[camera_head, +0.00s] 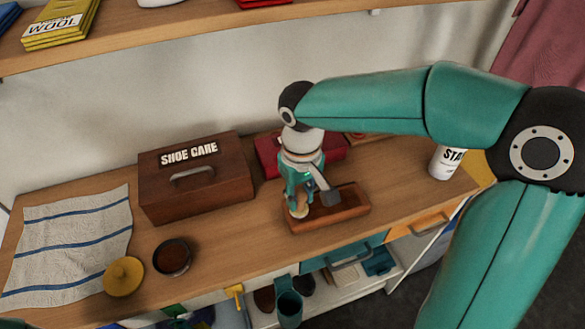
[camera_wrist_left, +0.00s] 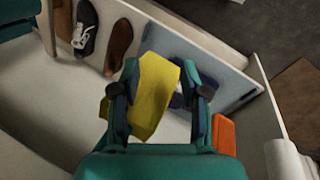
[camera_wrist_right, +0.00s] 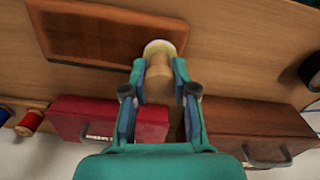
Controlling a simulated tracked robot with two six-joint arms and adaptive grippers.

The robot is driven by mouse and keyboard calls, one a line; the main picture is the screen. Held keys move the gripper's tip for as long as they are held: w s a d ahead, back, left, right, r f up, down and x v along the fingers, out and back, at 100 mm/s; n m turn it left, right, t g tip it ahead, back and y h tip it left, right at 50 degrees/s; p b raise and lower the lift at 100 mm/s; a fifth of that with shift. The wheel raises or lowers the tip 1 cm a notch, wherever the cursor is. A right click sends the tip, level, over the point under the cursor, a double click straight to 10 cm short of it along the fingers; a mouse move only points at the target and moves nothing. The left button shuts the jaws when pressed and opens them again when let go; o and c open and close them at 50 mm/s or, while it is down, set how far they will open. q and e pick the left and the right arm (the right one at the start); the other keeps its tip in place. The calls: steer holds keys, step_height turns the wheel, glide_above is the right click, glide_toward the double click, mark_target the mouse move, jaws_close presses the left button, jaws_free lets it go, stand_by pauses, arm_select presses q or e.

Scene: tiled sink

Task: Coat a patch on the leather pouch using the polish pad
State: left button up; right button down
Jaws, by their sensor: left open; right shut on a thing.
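My right gripper (camera_head: 298,202) is shut on the polish pad (camera_wrist_right: 159,70), which has a wooden grip and a pale round head. The brown leather pouch (camera_head: 340,207) appears as a flat rectangle with a raised-looking border on the counter; it also shows in the right wrist view (camera_wrist_right: 105,32). The pad is at the pouch's left end in the head view, low over it; I cannot tell whether they touch. My left gripper (camera_wrist_left: 160,75) is open, with a yellow thing (camera_wrist_left: 153,95) showing between and beyond its fingers.
An open tin of dark polish (camera_head: 172,258) and a yellow lid (camera_head: 124,277) stand front left, beside a striped towel (camera_head: 70,240). A shoe care box (camera_head: 195,180), red box (camera_head: 325,152) and white can (camera_head: 446,163) stand behind. Shoes (camera_wrist_left: 85,28) lie on lower shelving.

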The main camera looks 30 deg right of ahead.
steer(key=shift+w+a, duration=0.1)
steer(key=shift+a, duration=0.35)
step_height(320, 180, up, 3)
steer(key=shift+w+a+f+p, duration=0.15)
steer(key=shift+f+p, duration=0.05)
steer(key=shift+p, duration=0.6)
steer(key=shift+s+r+p, duration=0.2)
steer(key=shift+r+p, duration=0.4)
steer(key=shift+r, duration=0.05)
steer(key=shift+w+r+p, duration=0.1)
steer(key=shift+r+p, duration=0.55)
steer(key=shift+r, duration=0.05)
steer(key=shift+r+p, duration=1.1)
steer(key=shift+r, duration=0.3)
steer(key=shift+f, duration=0.15)
